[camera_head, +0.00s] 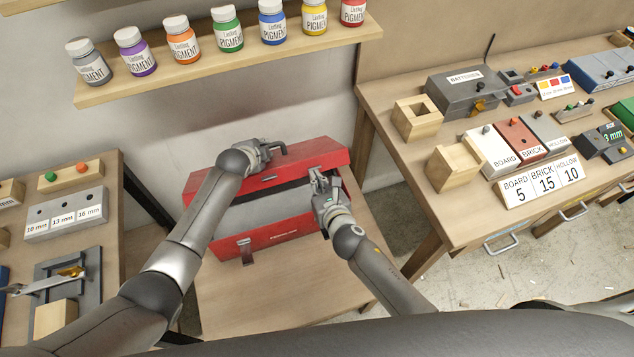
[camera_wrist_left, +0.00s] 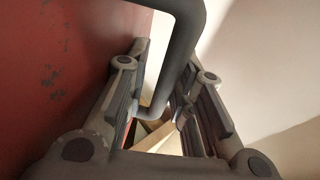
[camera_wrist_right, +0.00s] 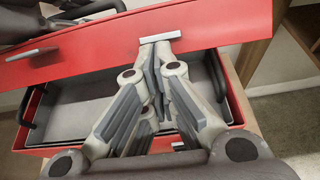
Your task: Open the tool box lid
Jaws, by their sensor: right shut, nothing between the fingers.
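The red tool box (camera_head: 262,243) stands on a wooden bench. Its red lid (camera_head: 318,158) is tilted up, and the grey inside shows below it. In the right wrist view the lid (camera_wrist_right: 225,25) spans the top, above the open grey interior (camera_wrist_right: 85,105). My left gripper (camera_head: 268,150) is at the lid's dark handle (camera_wrist_left: 180,45), whose bar runs between its fingers; whether they clamp it is unclear. My right gripper (camera_head: 318,183) is shut and empty at the lid's front edge, its tips close to a light metal latch piece (camera_wrist_right: 160,38). Whether they touch is unclear.
A shelf (camera_head: 235,55) with several pigment jars hangs above the box. A bench with blocks and signs (camera_head: 540,185) stands at right, and another with a gauge block (camera_head: 65,213) at left. Bare bench top (camera_head: 285,290) lies before the box.

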